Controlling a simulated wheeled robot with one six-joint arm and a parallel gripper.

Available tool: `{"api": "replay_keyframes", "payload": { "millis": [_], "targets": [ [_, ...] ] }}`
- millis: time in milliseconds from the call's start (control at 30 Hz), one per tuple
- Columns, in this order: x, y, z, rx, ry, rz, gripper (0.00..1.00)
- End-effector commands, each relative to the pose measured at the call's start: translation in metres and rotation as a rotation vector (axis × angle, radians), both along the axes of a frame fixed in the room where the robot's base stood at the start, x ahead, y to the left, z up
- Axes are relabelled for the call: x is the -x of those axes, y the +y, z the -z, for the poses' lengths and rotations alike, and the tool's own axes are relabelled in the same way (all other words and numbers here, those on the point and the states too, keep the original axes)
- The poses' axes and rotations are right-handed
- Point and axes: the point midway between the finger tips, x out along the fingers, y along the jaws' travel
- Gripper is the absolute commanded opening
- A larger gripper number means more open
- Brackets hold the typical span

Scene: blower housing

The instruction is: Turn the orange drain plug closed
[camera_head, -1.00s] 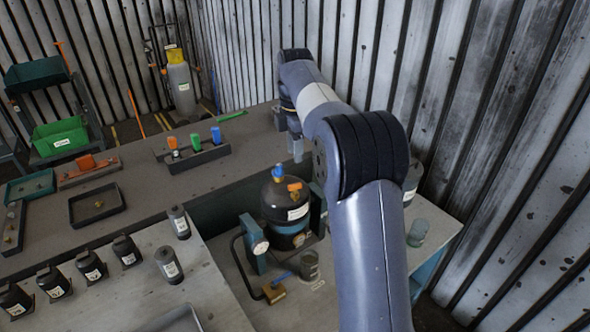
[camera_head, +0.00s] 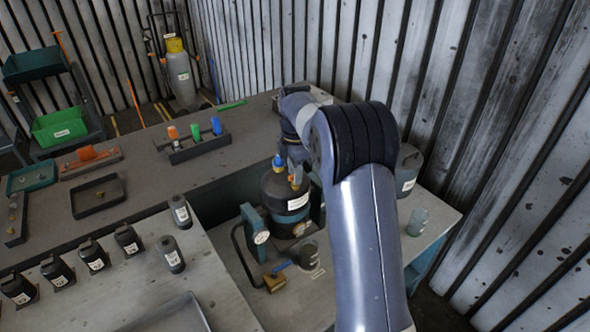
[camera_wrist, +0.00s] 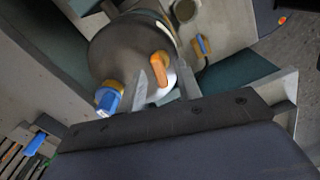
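The black blower housing (camera_head: 272,203), with a white label, stands in the recess between the benches. It also shows in the wrist view (camera_wrist: 112,50). In the wrist view, an orange plug handle (camera_wrist: 159,68) sits on its top, near the label. My gripper (camera_wrist: 162,76) is open, with its two fingertips on either side of the orange handle and visible gaps. I cannot tell how far above the handle the tips are. In the head view, my gripper (camera_head: 297,168) is over the housing top and largely hides the plug.
A blue knob with a yellow base (camera_wrist: 110,97) is on the housing, close to the left finger. A gauge (camera_head: 260,237), a grey cup (camera_head: 308,256) and a brass block with a blue handle (camera_head: 274,281) surround the housing. A rack of colored pieces (camera_head: 194,146) stands behind left.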

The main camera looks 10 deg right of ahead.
Motion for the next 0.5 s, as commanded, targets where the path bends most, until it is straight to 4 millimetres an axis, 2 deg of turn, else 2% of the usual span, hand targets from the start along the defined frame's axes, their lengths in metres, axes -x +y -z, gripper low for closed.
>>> {"api": "replay_keyframes", "payload": {
  "millis": [133, 500],
  "targets": [
    [0.0000, 0.0000, -0.0001, 0.000, 0.000, 0.000, 0.31],
    [0.0000, 0.0000, -0.0005, 0.000, 0.000, 0.000, 0.01]
  ]
}}
